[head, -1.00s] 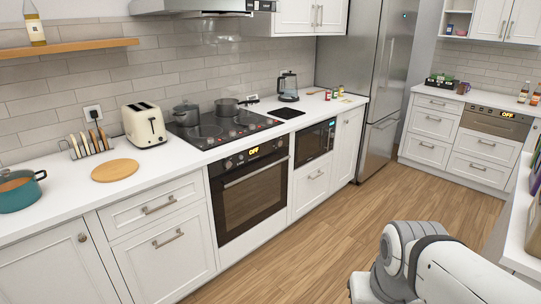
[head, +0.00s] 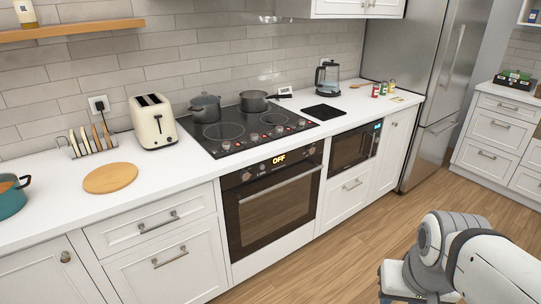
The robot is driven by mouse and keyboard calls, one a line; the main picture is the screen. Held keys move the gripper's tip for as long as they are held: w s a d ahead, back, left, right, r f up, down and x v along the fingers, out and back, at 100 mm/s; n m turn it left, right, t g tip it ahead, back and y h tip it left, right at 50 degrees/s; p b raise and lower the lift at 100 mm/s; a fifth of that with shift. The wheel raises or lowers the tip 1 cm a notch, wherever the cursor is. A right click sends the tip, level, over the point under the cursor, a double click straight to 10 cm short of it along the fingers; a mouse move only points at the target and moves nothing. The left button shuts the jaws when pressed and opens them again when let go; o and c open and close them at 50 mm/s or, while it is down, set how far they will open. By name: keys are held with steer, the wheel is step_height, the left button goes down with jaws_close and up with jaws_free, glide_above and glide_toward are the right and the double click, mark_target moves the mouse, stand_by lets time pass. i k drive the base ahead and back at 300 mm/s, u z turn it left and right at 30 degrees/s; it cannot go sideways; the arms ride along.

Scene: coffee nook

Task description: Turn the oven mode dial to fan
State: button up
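The built-in oven (head: 272,205) is in the head view, set into the white cabinets under the hob. Its black control panel has a display (head: 279,158) reading "OFF" in yellow. A small round dial (head: 246,177) shows at the left of the panel, and another (head: 312,150) at its right end. The dials' markings are too small to read, so I cannot tell which is the mode dial. The oven door is shut. Part of my arm shows at the lower right, well apart from the oven. My gripper is not in view.
The hob (head: 240,131) above the oven carries two grey pots. A toaster (head: 154,122), toast rack and round wooden board (head: 110,178) stand on the counter to the left. A microwave (head: 354,147) is right of the oven. The wooden floor (head: 330,270) before the oven is clear.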

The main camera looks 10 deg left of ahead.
mark_target(245, 176)
steer(key=u, duration=0.4)
steer(key=i, duration=0.7)
steer(key=u, duration=0.5)
steer(key=k, duration=0.9)
steer(key=u, duration=0.2)
steer(key=i, duration=0.9)
steer(key=z, duration=0.1)
